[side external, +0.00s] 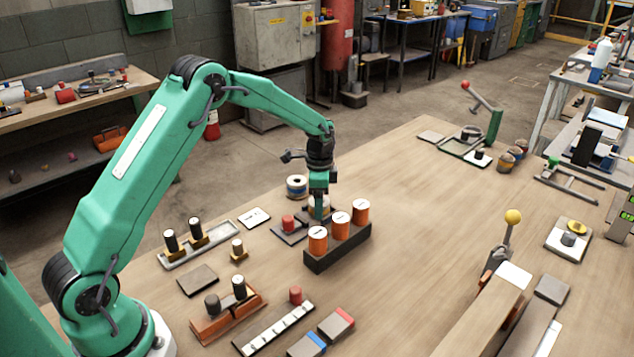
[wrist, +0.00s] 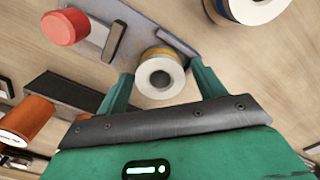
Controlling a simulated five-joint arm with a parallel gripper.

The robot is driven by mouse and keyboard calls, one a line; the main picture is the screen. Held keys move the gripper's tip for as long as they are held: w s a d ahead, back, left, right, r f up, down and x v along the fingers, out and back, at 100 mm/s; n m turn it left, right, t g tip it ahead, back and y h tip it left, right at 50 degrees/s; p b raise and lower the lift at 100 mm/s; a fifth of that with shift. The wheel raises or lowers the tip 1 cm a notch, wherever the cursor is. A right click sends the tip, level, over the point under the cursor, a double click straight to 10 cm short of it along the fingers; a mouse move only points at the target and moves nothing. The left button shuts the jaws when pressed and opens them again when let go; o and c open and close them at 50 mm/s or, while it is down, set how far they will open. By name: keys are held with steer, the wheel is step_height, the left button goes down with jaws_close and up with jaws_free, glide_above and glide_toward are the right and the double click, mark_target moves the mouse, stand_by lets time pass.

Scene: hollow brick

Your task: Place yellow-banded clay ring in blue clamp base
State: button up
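The yellow-banded ring (wrist: 160,76) has a pale face with a dark hole. In the wrist view it stands between the two fingers of my gripper (wrist: 162,68), over the edge of a blue-grey plate (wrist: 138,28) with a red knob (wrist: 66,27). The fingers are very close to its sides; I cannot tell whether they press on it. In the side view my gripper (side external: 319,201) points down over a pale ring, partly hidden behind orange spools. I cannot tell whether the blue-grey plate is the blue clamp base.
A blue-banded ring (side external: 297,186) stands just behind my gripper. A dark block (side external: 338,249) with orange spools (side external: 318,240) stands close in front. A wooden holder (side external: 228,315) and striped blocks (side external: 336,323) are nearer the front. The table centre to the right is clear.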

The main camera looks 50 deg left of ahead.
stand_by(0.3)
step_height(320, 180, up, 12)
steer(key=shift+r, duration=0.15)
stand_by(0.6)
stand_by(0.5)
